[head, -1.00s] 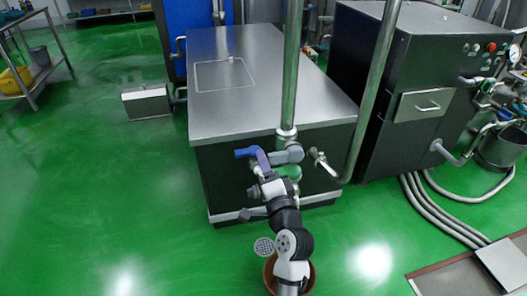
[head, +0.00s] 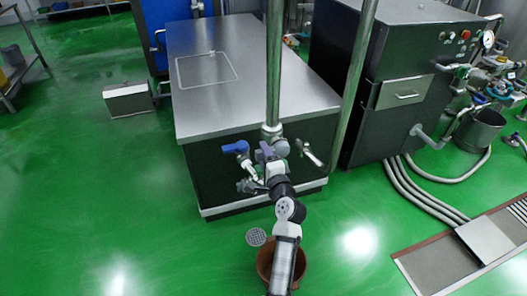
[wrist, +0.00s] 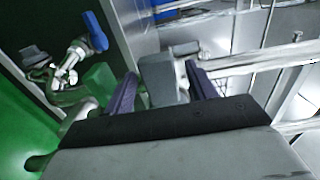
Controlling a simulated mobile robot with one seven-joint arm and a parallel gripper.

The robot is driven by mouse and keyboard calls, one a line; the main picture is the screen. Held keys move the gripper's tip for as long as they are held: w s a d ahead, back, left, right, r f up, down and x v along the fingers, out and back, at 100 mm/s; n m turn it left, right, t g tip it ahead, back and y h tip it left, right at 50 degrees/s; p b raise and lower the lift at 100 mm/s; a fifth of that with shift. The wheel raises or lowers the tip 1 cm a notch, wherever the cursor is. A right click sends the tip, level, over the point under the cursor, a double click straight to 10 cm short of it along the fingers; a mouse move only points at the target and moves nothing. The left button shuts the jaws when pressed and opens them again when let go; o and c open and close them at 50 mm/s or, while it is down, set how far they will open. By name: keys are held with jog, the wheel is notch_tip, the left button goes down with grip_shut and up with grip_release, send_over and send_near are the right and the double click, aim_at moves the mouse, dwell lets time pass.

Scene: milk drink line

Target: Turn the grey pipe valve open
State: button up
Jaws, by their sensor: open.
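The grey valve (head: 282,147) sits at the foot of the upright steel pipe, at the front of the steel-topped cabinet. In the wrist view its grey part (wrist: 160,78) shows between my fingers. My gripper (head: 266,152) is at the valve, with its purple fingers apart. In the wrist view my gripper (wrist: 162,88) has one finger on each side of the grey part. I cannot tell whether either finger touches it. My gripper and arm partly hide the valve in the head view.
A blue-handled valve (head: 236,146) is just left of my gripper. A metal lever tap (head: 308,150) is to its right. The upright pipe (head: 273,70) rises close behind. A brown pot (head: 265,262) stands on the floor below my arm.

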jog(key=shift+w+a, duration=0.25)
jog(key=shift+w, duration=0.4)
grip_shut()
